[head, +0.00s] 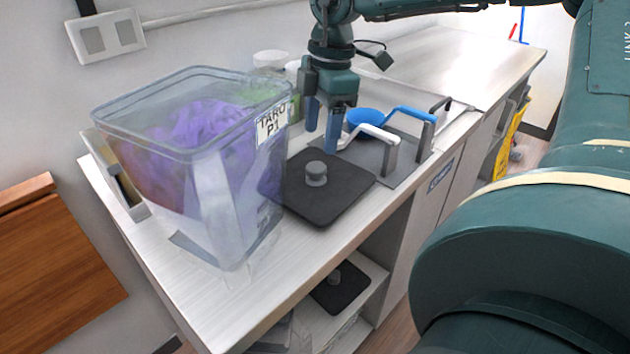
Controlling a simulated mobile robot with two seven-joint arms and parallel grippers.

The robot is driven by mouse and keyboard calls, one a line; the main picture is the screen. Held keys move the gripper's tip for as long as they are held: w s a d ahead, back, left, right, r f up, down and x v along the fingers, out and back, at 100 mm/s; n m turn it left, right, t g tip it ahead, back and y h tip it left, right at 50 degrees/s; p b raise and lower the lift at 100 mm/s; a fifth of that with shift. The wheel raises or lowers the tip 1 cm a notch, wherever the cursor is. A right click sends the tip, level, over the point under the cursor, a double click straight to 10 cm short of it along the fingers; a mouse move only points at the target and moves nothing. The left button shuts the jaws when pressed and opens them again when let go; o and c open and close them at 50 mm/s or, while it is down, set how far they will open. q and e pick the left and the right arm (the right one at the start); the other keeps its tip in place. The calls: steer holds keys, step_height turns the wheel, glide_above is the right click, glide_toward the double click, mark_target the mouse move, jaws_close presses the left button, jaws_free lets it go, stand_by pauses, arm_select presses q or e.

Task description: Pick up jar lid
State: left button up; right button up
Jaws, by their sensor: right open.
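A dark square jar lid (326,203) with a round grey knob (316,174) lies flat on the counter, just right of the clear jar. A second dark lid (340,288) with a knob lies on the shelf below the counter. My right gripper (322,137) points down with its blue fingers apart and nothing between them. It is above the far edge of the lid on the counter, and I see no contact with the knob. My left gripper is not in view.
A clear jar (215,170) labelled TARO P1 holds purple contents at the counter's left. The counter's far right (470,58) is clear.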

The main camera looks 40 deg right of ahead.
mark_target(316, 167)
steer(key=f, duration=0.4)
steer(key=a+f+p, duration=0.1)
steer(key=f, duration=0.1)
steer(key=shift+s+f, duration=0.1)
steer(key=shift+f, duration=0.1)
jaws_close()
stand_by(0.5)
